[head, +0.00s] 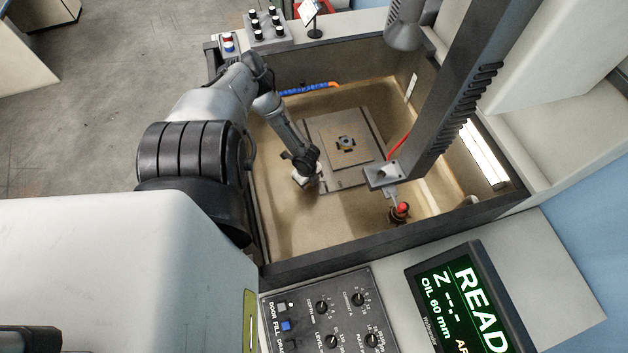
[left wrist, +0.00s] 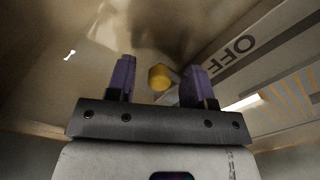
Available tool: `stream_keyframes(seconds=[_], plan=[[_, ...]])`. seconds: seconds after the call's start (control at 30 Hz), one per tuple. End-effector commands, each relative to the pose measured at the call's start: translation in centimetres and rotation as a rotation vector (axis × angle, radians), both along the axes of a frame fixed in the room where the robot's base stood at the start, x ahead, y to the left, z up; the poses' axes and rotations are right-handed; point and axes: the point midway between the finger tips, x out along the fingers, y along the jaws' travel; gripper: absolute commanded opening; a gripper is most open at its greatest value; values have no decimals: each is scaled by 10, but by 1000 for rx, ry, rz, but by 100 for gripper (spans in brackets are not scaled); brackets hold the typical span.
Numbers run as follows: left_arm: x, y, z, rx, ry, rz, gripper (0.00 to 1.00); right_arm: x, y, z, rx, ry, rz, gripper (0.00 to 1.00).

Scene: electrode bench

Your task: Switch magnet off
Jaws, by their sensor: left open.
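The flat grey magnet plate (head: 348,184) lies in the tank, with a square workpiece (head: 340,143) on top. In the left wrist view the plate's side (left wrist: 262,58) shows the letters OFF. A brass-coloured hexagonal piece (left wrist: 160,77) shows between my purple fingers in that view; whether they touch it cannot be told. My left gripper (head: 306,178) is open, low in the tank beside the plate's near left corner. In the head view the hexagonal piece is hidden or too small to see. My right gripper is not in view.
Tank walls (head: 340,255) surround the plate. A grey machine column (head: 440,110) hangs over its right side. A red-topped fitting (head: 401,209) stands front right. A control panel (head: 325,310) and a display (head: 460,300) sit in front. The tank's front left floor is clear.

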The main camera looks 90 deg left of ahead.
Motion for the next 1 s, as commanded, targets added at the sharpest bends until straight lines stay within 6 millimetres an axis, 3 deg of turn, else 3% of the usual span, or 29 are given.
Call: stream_keyframes(seconds=[0.27, 0.7, 1.0], plan=[[-1, 1, 16, 0, 1, -1, 48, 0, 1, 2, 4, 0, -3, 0], [-1, 1, 99, 2, 0, -3, 48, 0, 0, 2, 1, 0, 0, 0], [-1, 0, 132, 1, 1, 0, 48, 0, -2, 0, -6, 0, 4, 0]])
